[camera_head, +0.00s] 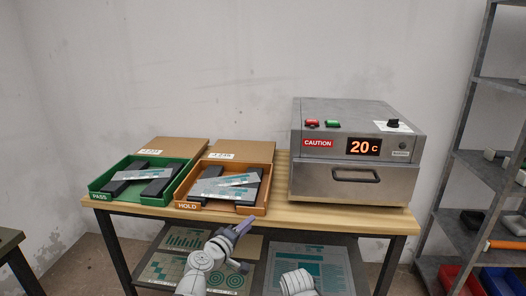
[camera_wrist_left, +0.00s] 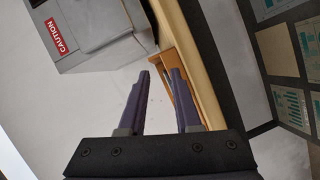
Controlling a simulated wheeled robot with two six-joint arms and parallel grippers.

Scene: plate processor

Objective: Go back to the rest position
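My left gripper (camera_head: 243,226) is in front of the table's front edge, below the HOLD tray. In the left wrist view its two purple fingers (camera_wrist_left: 160,78) stand apart with nothing between them. Part of my right arm shows at the bottom of the head view, but its gripper is out of sight. The plate processor (camera_head: 352,150) stands on the right of the table, its front closed and its display reading 20 C. Its corner with the CAUTION label (camera_wrist_left: 54,37) also shows in the left wrist view.
The green PASS tray (camera_head: 104,195) and orange HOLD tray (camera_head: 220,206) hold dark blocks and patterned plates. The wooden table (camera_head: 340,216) has a lower shelf with printed sheets (camera_head: 307,268). A grey shelf rack (camera_head: 480,165) stands at the right, and a dark table corner (camera_head: 10,240) at the left.

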